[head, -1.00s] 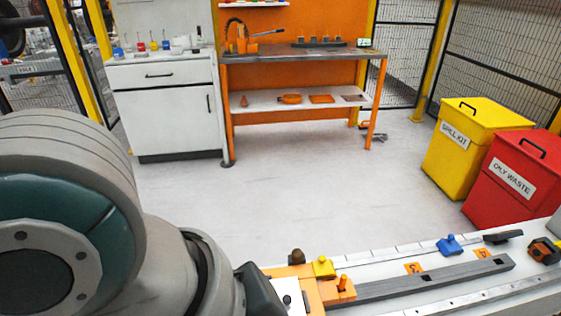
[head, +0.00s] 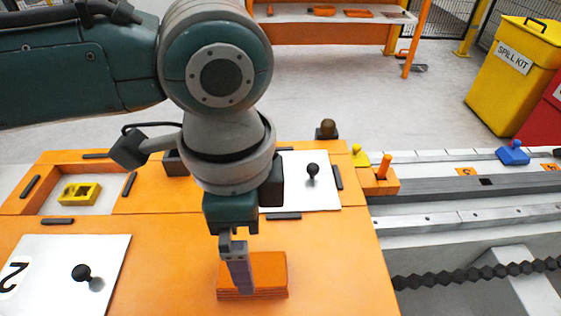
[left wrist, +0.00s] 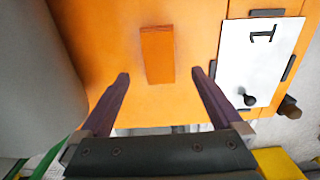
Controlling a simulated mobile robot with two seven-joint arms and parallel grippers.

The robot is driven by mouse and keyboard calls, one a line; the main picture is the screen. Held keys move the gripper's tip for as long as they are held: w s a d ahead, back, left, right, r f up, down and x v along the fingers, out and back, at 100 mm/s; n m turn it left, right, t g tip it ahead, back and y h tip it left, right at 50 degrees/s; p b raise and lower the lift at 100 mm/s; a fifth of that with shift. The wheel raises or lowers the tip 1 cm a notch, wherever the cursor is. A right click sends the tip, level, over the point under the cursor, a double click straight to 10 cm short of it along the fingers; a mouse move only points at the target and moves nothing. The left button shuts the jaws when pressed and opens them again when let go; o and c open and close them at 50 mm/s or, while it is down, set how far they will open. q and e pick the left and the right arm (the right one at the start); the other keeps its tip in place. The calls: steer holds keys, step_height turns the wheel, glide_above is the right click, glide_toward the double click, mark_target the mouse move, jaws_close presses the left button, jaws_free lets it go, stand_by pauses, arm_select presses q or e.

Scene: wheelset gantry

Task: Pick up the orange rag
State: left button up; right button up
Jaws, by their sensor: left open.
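The orange rag (head: 267,272) looks like a flat folded pad, lying on the orange tabletop near its front middle. It also shows in the left wrist view (left wrist: 157,55), ahead of the fingers. My left gripper (head: 240,288) points down over the rag and hides part of its left side. In the left wrist view the two fingers (left wrist: 160,76) are spread wide with nothing between them. The rag lies just beyond the fingertips, roughly centred between them; I cannot tell the height gap. My right gripper is not in view.
White plates with black knobs, one at front left (head: 60,280) and one at back right (head: 322,190), lie on the orange tabletop (head: 330,265). A recess at left holds a yellow block (head: 79,194). Rails (head: 470,190) and a dark chain (head: 480,272) run at right. Tabletop right of the rag is clear.

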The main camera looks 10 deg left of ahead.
arm_select(q)
step_height(320, 180, down, 7)
steer(key=shift+s+r+b, duration=0.1)
steer(key=shift+r+b, duration=0.05)
steer(key=shift+b, duration=1.1)
steer(key=shift+r, duration=0.1)
steer(key=c, duration=1.5)
steer(key=shift+r+p, duration=3.55)
steer(key=shift+r, duration=6.45)
